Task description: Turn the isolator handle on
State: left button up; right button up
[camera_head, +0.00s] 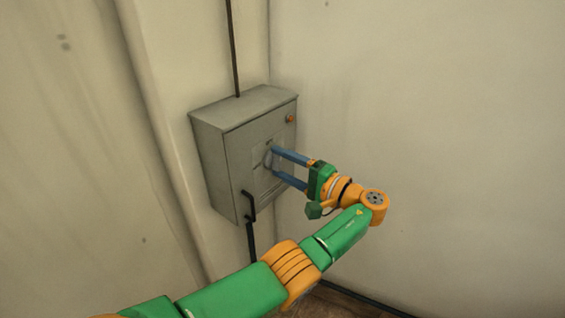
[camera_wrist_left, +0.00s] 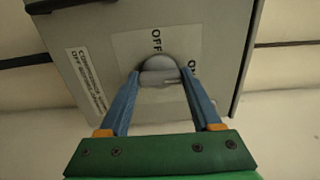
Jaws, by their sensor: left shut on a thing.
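The isolator is a grey metal box (camera_head: 213,150) mounted on the wall in the head view. Its round grey handle (camera_wrist_left: 160,68) sits on a pale label plate with "OFF" printed at one edge and a partly hidden word at another. My left gripper (camera_head: 272,164) reaches the box front from the right. In the left wrist view its two blue fingers (camera_wrist_left: 163,90) stand on either side of the handle, shut on it. The exact contact at the tips is partly hidden. My right gripper is in neither view.
An orange button or lamp (camera_head: 290,118) is at the box's upper right. A dark bent lever (camera_head: 248,206) is at its lower front edge. A dark conduit (camera_head: 234,50) runs up the wall. The wall to the right is bare.

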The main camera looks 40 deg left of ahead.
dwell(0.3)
pick_arm(q)
jog(key=o, duration=1.4)
jog(key=d+b, duration=0.7)
jog(key=shift+s, duration=0.25)
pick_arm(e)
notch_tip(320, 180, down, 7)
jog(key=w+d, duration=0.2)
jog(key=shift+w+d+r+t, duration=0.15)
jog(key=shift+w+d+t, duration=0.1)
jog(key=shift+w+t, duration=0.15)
